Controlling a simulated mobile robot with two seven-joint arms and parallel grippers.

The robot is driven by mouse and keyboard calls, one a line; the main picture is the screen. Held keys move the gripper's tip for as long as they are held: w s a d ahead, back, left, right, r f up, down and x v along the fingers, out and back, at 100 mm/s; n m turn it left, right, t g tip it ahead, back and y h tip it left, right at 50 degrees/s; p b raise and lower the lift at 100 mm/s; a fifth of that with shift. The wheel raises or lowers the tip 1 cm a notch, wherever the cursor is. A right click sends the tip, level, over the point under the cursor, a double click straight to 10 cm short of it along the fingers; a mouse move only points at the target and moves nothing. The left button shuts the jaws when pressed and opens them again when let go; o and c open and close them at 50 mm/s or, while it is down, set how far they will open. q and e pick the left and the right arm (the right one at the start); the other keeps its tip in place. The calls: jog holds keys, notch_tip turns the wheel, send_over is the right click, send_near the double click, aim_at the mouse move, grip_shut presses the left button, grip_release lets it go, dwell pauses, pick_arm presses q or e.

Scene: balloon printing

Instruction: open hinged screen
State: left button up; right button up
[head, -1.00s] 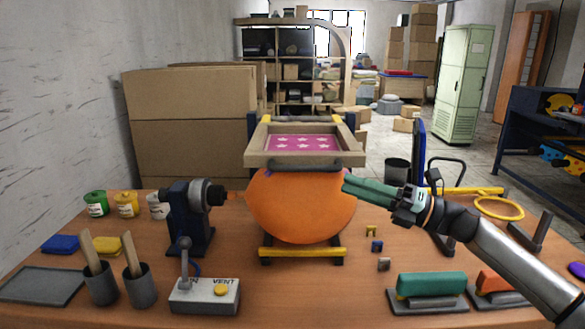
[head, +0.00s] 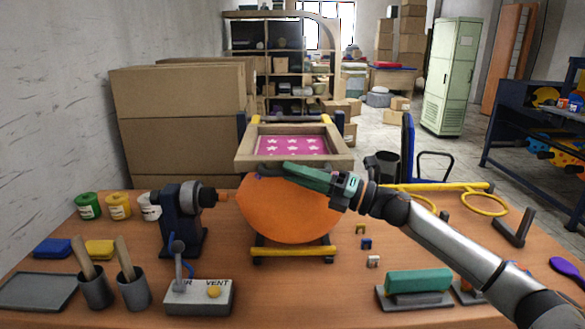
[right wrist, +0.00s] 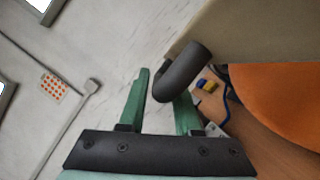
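The hinged screen (head: 243,155) is a wooden frame around a pink mesh with white stars. My right gripper (head: 288,170) reaches in from the right, at the frame's front edge and above the balloon. In the right wrist view its two green fingers (right wrist: 163,95) are apart. A dark rounded handle (right wrist: 182,72) sticks out from the beige frame (right wrist: 235,35) and lies between the finger ends. I cannot tell whether either finger touches it. My left gripper is not in view.
A dark clamp-like device (head: 180,215) stands left of the balloon, with a control box (head: 200,297) marked VENT before it. A green-handled tool (head: 418,282) lies at the front right. Cups, pots and a tray (head: 38,292) fill the left side. A yellow ring (head: 484,204) is at the right.

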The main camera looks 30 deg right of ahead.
jog(key=shift+w+a+r, duration=0.1)
jog(key=shift+w+a, duration=0.25)
jog(key=shift+c, duration=0.4)
grip_shut()
dwell(0.9)
